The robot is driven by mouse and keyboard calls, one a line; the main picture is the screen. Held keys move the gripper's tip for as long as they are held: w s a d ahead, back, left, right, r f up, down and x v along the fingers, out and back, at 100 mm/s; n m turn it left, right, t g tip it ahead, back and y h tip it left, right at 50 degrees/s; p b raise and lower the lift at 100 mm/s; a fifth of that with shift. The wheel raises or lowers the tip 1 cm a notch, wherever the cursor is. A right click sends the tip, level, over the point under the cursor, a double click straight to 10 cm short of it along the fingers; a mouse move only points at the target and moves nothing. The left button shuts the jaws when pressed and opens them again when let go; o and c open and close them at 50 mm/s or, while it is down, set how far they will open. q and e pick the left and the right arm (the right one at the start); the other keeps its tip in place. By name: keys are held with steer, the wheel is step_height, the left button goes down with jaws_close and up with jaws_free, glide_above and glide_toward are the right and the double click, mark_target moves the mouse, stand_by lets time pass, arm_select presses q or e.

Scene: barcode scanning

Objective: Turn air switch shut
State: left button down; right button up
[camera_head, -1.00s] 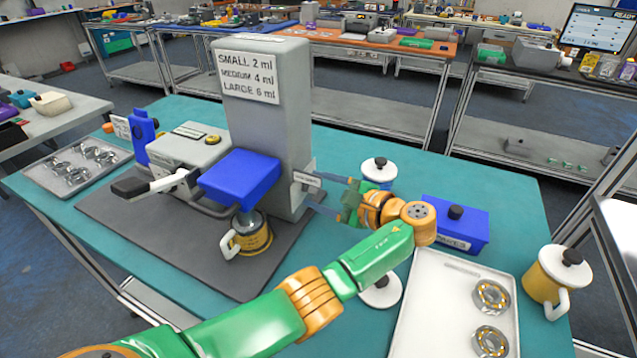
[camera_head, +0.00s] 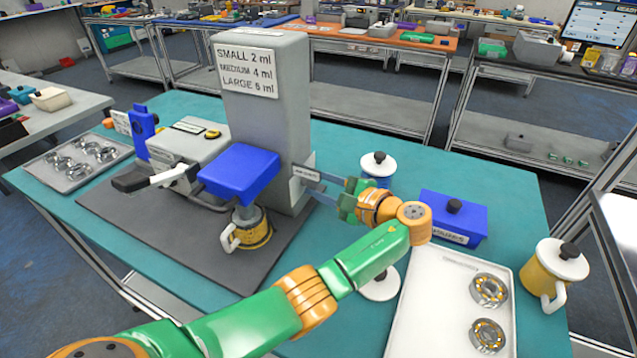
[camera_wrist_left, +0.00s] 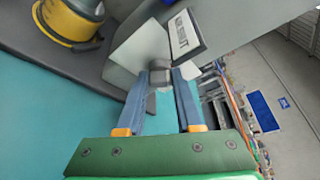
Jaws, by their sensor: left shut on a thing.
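The air switch is on the right side of the tall grey machine column (camera_head: 262,120), by a labelled plate (camera_head: 305,173). The plate also shows in the left wrist view (camera_wrist_left: 186,36), its lettering hard to read. My left gripper (camera_head: 318,190) reaches the switch from the right. In the left wrist view its two blue fingers (camera_wrist_left: 160,80) are shut on a small grey switch knob (camera_wrist_left: 160,74) beside the plate. The fingers partly hide the knob, so its exact angle is unclear. My right gripper is not in view.
A yellow mug (camera_head: 250,232) stands under the machine's blue head (camera_head: 238,172). A blue lidded box (camera_head: 452,216), white-lidded pots (camera_head: 378,163) and a white tray (camera_head: 455,325) with metal rings surround my left arm. A yellow white-lidded mug (camera_head: 550,280) stands far right.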

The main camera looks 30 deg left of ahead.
arm_select(q)
steer(key=shift+f+n+t+y, duration=0.15)
steer(key=shift+n+t+y, duration=0.15)
steer(key=shift+n, duration=0.3)
steer(key=shift+f+n+t+b, duration=0.15)
steer(key=shift+n+t+b, duration=0.15)
steer(key=shift+n+b, duration=0.45)
steer(key=shift+f+n+y+b, duration=0.15)
steer(key=shift+n+y+b, duration=0.35)
steer(key=shift+n+b, duration=0.65)
steer(key=shift+s+n+t+y+b, duration=0.1)
steer(key=shift+n+t+y+b, duration=0.2)
steer(key=shift+n+b, duration=0.35)
steer(key=shift+r, duration=0.2)
steer(key=c, duration=0.6)
jaws_free()
steer(key=shift+d, duration=0.1)
